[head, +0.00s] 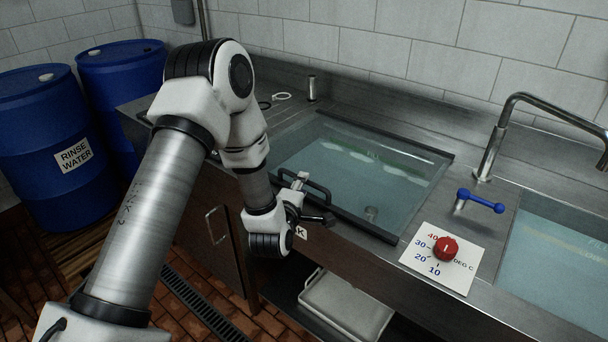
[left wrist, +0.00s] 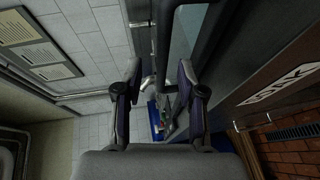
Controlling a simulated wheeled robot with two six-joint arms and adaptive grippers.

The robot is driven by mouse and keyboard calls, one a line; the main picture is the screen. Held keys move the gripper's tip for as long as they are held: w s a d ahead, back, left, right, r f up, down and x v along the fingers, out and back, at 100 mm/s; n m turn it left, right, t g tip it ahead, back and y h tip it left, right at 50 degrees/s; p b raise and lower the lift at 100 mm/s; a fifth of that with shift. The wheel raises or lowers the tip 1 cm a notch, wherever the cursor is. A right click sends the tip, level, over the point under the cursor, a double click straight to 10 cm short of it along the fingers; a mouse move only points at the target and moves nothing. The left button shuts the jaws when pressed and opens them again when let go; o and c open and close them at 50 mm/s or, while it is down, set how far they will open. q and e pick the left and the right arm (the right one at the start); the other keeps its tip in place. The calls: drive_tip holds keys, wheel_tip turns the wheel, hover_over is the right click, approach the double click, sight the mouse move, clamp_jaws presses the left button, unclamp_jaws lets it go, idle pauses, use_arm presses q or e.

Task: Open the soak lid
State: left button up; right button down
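The soak lid (head: 362,165) is a clear pane with a dark frame. It lies flat over the left basin in the head view, with water visible beneath. A dark bar handle (head: 318,186) stands up near its front left edge. My left gripper (head: 308,200) is at the counter's front edge, right by this handle. In the left wrist view its two fingers (left wrist: 157,95) are spread wide apart, with nothing clearly held between them. I cannot tell whether a finger touches the handle. A dark bar or frame edge passes near the right finger there. My right gripper is not in view.
A red dial (head: 446,248) on a white plate and a blue lever (head: 481,201) sit right of the lid. A tall tap (head: 492,150) stands behind, near a second basin (head: 560,255). Blue barrels (head: 52,135) stand at left. A pale tray (head: 345,306) is below the counter.

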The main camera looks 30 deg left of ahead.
use_arm(q)
drive_tip(key=x, duration=0.4)
drive_tip(key=shift+w+a+f, duration=0.1)
drive_tip(key=shift+a+f, duration=0.1)
drive_tip(key=shift+f, duration=0.05)
drive_tip(key=shift+d+r, duration=0.15)
drive_tip(key=shift+c, duration=0.6)
clamp_jaws()
drive_tip(key=shift+p, duration=0.3)
